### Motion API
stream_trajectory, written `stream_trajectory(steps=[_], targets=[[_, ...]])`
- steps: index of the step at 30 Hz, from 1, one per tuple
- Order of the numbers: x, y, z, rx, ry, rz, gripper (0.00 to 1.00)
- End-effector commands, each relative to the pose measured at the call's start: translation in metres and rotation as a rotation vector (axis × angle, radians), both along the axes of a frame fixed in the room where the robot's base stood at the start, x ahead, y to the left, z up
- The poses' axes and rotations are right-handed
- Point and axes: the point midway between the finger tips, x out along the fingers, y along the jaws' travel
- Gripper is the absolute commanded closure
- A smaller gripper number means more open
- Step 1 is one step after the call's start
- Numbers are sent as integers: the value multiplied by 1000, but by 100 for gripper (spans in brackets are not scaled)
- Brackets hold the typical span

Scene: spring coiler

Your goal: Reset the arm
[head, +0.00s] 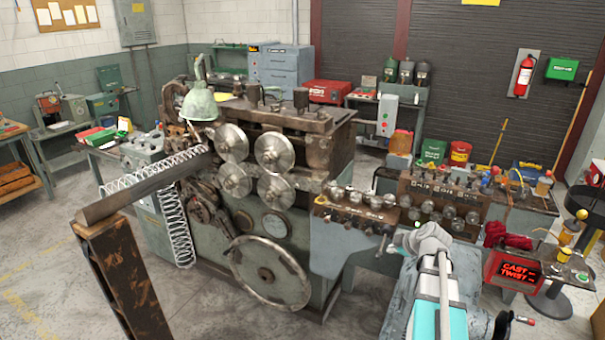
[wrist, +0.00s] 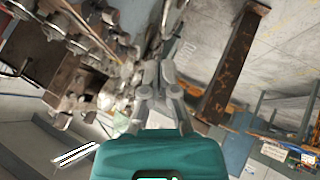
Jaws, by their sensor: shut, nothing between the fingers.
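My gripper (wrist: 160,70) shows in the wrist view, with its grey fingers together and nothing between them, above its teal body. My arm (head: 430,265) reaches up from the lower right in the head view; its fingers cannot be made out there. The spring coiler (head: 285,140), a worn green-grey machine with several round rollers and a large handwheel, stands at the middle. It also shows tilted in the wrist view (wrist: 80,45), to the left of the fingers. No contact between my gripper and the machine can be seen.
A coiled spring (head: 175,215) hangs by a long metal trough (head: 145,192) on a rusty post (head: 125,280). A lever panel (head: 355,215) and a red "CAST TWIST" display (head: 517,272) flank my arm. A stool (head: 575,225) stands at right. Floor at lower left is clear.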

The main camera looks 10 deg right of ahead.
Motion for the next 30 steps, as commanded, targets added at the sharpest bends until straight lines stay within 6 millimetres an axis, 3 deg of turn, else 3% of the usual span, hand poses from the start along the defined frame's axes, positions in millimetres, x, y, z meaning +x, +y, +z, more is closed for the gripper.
stream_trajectory(steps=[5, 10, 20, 30], targets=[[0, 9, -2, 14, 18, -5, 100], [-2, 35, -9, 66, 81, -33, 100], [-18, 122, -33, 204, 325, -187, 100], [-51, 201, -53, 259, 571, -443, 100]])
